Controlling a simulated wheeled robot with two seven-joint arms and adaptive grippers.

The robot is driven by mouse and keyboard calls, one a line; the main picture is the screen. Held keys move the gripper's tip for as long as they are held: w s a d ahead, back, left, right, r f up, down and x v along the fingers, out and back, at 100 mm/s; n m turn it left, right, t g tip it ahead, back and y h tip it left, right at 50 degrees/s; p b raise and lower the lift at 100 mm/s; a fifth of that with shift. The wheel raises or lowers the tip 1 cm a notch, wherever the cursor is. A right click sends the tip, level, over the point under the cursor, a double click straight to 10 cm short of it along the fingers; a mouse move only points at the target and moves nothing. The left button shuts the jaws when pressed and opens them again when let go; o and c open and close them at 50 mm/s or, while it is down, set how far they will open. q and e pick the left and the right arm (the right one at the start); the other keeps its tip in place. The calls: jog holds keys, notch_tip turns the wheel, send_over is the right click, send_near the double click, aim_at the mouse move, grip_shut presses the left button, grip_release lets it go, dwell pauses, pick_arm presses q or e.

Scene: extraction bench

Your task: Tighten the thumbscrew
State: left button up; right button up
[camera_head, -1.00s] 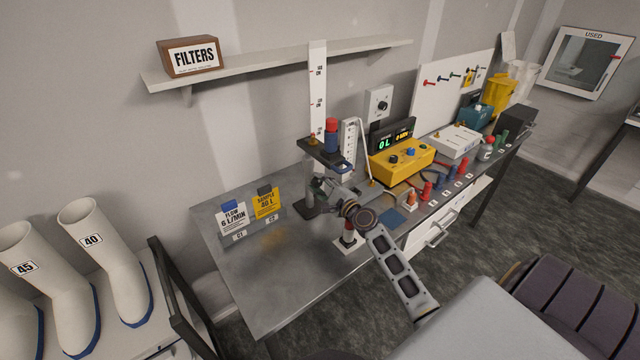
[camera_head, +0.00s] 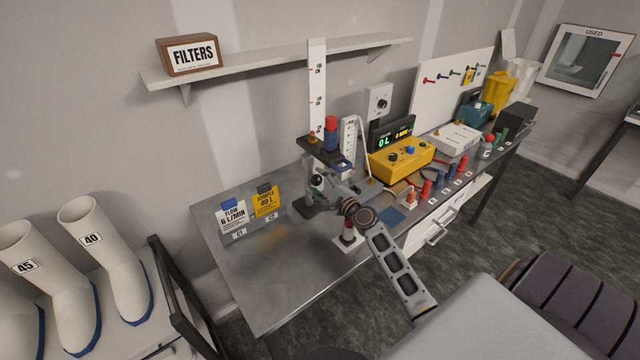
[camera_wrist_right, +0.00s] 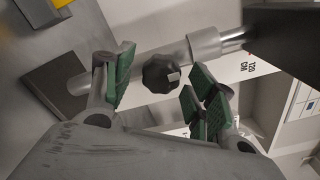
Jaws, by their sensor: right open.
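The thumbscrew (camera_wrist_right: 161,73) is a dark lobed knob on the side of a grey metal post in the right wrist view. It lies between and just beyond the green-padded fingers of my right gripper (camera_wrist_right: 158,93), which is open. I see no finger touching the knob. In the head view my right gripper (camera_head: 330,187) is at the stand, below its dark platform (camera_head: 322,152), and partly hides the post. A red and blue cylinder (camera_head: 331,133) stands on the platform. My left gripper is not in view.
A tall white scale (camera_head: 317,85) rises behind the stand. A yellow meter box (camera_head: 401,160) and several coloured cylinders are to the right. Two cards, one yellow (camera_head: 266,202), stand on the steel bench at left. The bench front (camera_head: 290,275) is clear.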

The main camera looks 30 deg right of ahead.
jog(key=shift+n, duration=0.4)
